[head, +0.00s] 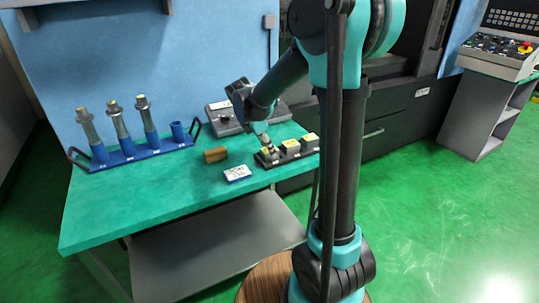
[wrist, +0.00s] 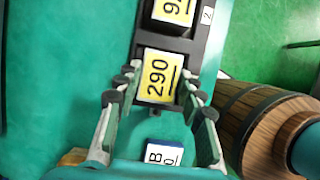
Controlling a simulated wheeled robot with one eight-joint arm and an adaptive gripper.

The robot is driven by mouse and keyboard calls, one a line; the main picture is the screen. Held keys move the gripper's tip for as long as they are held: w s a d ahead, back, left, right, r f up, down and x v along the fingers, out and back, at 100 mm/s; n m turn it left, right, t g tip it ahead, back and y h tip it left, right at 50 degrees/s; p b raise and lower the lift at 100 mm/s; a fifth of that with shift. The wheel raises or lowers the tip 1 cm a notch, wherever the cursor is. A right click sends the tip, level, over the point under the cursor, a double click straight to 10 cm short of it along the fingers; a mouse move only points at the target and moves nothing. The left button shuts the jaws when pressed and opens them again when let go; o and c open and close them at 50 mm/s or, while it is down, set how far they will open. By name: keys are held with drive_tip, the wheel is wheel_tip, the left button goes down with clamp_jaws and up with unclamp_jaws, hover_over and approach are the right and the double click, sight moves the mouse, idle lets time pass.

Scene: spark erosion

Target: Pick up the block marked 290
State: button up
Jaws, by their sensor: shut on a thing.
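The block marked 290 (wrist: 159,76) is dark with a yellow label and shows in the middle of the wrist view. My gripper (wrist: 161,92) has a finger on each side of it and is shut on it. The block sits in or just over the end slot of the black tray (wrist: 146,118); I cannot tell whether it is lifted. In the head view my gripper (head: 265,143) is over the near left end of the tray and partly covers the block (head: 268,154).
Two more yellow-labelled blocks, a middle one (head: 290,146) and an end one (head: 309,141), sit in the tray. A white labelled box (head: 237,173) and a brown block (head: 215,155) lie nearby. A blue rack (head: 135,157) with tool holders stands left. The table's front left is clear.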

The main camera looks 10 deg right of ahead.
drive_tip(key=c, duration=0.5)
clamp_jaws()
drive_tip(key=shift+r, duration=0.15)
